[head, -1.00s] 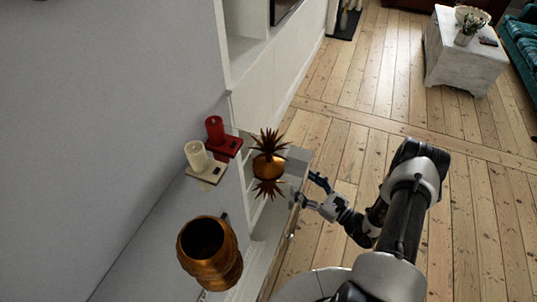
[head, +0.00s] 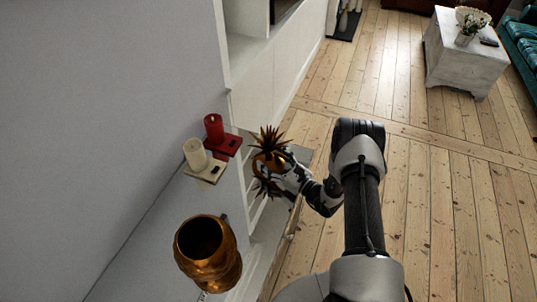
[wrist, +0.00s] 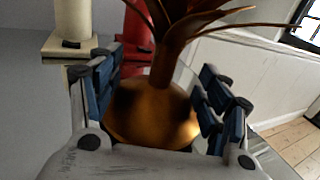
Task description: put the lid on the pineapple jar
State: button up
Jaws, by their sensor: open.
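The pineapple jar (head: 208,262) is a ribbed, gold-brown pot at the lower left of the head view, upright with its top open. The lid (head: 266,139) is a rounded gold piece with dark spiky leaves, standing apart, farther off than the jar. More dark leaves show below it; I cannot tell if they are a reflection. My gripper (head: 279,168) is at the lid and hides part of it. In the wrist view, my gripper (wrist: 160,97) is open, with blue-padded fingers either side of the lid's gold body (wrist: 150,115). The jar is outside the wrist view.
A red candle (head: 214,128) and a cream candle (head: 195,154) stand on small holders beside the lid, along the grey wall. A white cabinet (head: 275,75) stands behind. Wooden floor (head: 440,200) is clear at right, with a white table (head: 462,60) far off.

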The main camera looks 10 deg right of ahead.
jog(key=shift+x, duration=0.9)
